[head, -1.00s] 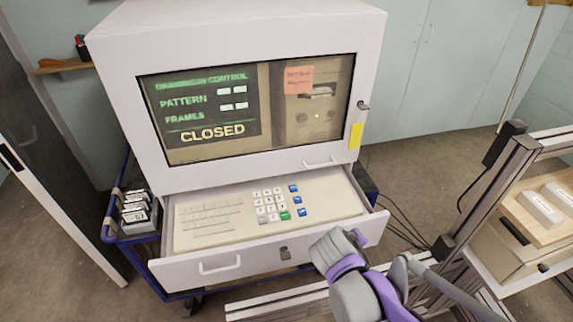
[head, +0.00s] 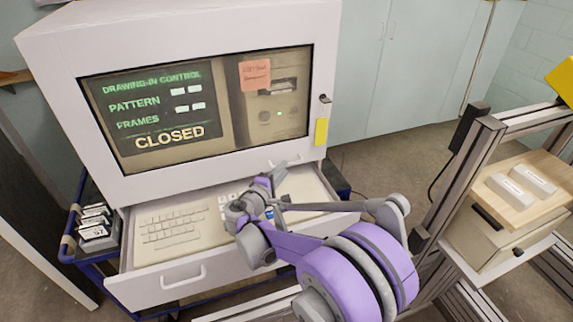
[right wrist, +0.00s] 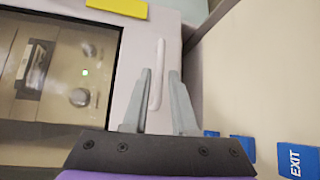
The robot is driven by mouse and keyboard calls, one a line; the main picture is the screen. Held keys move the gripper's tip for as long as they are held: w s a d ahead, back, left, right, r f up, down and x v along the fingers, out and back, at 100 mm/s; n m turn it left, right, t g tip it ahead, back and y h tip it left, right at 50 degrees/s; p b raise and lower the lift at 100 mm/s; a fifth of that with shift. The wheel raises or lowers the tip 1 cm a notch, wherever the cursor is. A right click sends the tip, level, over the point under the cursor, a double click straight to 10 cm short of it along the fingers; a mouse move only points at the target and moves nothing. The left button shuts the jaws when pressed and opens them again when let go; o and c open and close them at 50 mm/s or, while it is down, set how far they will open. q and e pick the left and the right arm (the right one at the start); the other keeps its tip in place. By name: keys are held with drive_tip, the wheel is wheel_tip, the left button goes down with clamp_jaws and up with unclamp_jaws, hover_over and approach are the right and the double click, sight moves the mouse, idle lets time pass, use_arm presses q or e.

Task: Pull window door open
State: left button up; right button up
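The window door (head: 322,60) is the white front of the cabinet, with a large pane, and it is shut. Its white bar handle (right wrist: 156,75) shows in the right wrist view; in the head view the handle (head: 286,163) is at the door's lower right, partly behind my gripper. My right gripper (head: 274,174) is at the handle, above the open drawer. In the right wrist view the gripper (right wrist: 160,72) is open, with the handle appearing between its fingers; I cannot tell whether they reach around it. My left gripper is not in view.
Below the door, a pulled-out drawer (head: 230,274) holds a keyboard (head: 175,225) and keys. A latch (head: 325,98) and yellow tag (head: 321,132) are on the door's right side. A metal frame (head: 470,170) stands at right. Floor between cabinet and frame is partly clear.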

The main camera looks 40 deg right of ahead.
drive_tip(key=shift+x, duration=2.1)
clamp_jaws()
